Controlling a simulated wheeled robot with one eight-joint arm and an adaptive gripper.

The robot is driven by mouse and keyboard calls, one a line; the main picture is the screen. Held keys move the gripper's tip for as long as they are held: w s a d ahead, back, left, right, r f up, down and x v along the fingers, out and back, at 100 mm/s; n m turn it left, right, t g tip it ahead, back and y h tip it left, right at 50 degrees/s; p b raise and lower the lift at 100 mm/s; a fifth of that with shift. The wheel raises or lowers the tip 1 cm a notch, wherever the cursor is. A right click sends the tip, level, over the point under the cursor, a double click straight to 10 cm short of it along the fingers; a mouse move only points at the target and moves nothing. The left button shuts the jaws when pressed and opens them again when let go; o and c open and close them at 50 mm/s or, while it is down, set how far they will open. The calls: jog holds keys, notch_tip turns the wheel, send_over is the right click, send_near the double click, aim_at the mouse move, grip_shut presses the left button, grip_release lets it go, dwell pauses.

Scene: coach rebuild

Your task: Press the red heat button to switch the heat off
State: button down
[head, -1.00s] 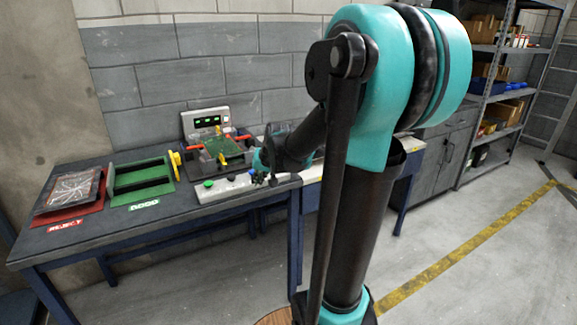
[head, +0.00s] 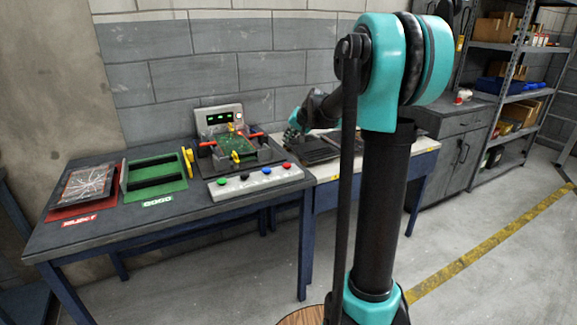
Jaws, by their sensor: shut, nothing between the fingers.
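The red button (head: 286,166) sits at the right end of a pale control strip (head: 234,191) along the bench's front edge. Green (head: 221,181), black (head: 244,176) and blue (head: 266,171) buttons sit to its left on the same strip. My gripper (head: 291,138) is small and dark in the head view, behind and above the red button and apart from it. It is shut and holds nothing. Its fingertips are hard to make out against the wall and fixture. Behind the strip stands a fixture with a lit green display (head: 219,118) and a green board (head: 236,149).
A red reject tray (head: 72,213) and a green good tray (head: 157,187) lie at the bench's left. A yellow-handled part (head: 188,160) stands beside the fixture. A dark flat object (head: 316,149) lies on the lighter bench at right. Shelving (head: 507,97) stands at far right.

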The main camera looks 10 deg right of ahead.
aim_at(288, 165)
jog(key=shift+f, duration=4.4)
jog(key=shift+f, duration=0.1)
jog(key=shift+f, duration=0.3)
jog(key=shift+f, duration=0.45)
jog(key=shift+r, duration=0.9)
jog(key=shift+r, duration=2.5)
